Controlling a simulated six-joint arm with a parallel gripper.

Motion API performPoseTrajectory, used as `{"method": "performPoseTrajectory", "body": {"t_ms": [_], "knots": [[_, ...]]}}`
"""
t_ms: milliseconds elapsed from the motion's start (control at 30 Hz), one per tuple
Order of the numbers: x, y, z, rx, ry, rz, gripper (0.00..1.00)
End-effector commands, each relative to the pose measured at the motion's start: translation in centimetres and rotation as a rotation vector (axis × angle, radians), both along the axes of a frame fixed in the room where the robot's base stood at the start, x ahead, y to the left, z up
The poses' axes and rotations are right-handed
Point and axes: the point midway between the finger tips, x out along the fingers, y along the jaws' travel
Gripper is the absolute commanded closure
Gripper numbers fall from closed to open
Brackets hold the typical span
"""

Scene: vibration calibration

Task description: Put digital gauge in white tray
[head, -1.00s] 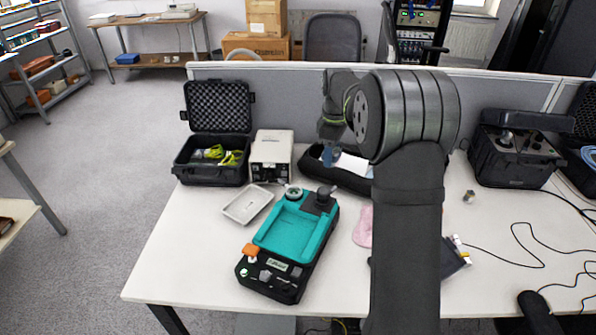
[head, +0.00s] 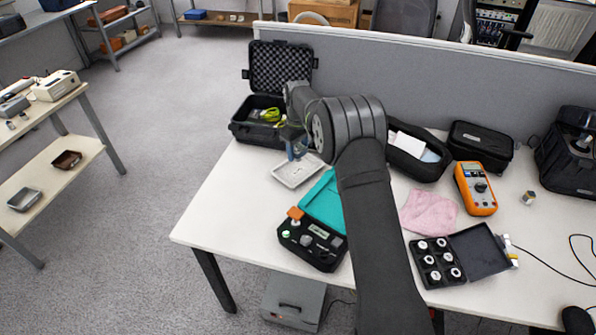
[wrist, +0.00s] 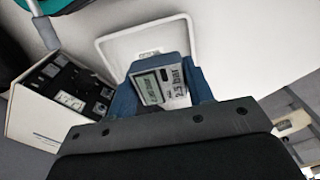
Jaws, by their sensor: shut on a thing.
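The digital gauge (wrist: 160,84) is a small grey block with a display and a printed label, seen in the wrist view. My gripper (wrist: 163,86) has its blue fingers shut on either side of it. The white tray (head: 285,178) is a shallow rectangular dish on the table, left of the teal calibrator. In the head view my gripper (head: 297,153) is over the tray's far part, and the gauge cannot be made out there. In the wrist view the tray's rim (wrist: 143,24) shows behind the gauge. The gap between gauge and tray floor is hard to judge.
The teal and black calibrator (head: 318,205) stands close to the tray's near right side. An open black case (head: 278,72) is behind the tray. A pink cloth (head: 430,211) and orange multimeter (head: 475,188) lie to the right.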

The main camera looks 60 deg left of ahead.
Motion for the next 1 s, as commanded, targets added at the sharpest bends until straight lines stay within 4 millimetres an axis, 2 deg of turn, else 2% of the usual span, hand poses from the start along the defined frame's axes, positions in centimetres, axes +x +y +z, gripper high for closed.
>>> {"method": "performPoseTrajectory", "body": {"t_ms": [233,467,600,1000], "knots": [[0.0,-0.1,-4.5,-0.005,0.002,0.0,0.8],[0.0,-0.1,-6.9,-0.002,0.0,0.0,0.8],[0.0,-0.1,-9.0,-0.003,0.001,0.0,0.8],[0.0,-0.1,-9.7,-0.001,0.001,0.0,0.8]]}}
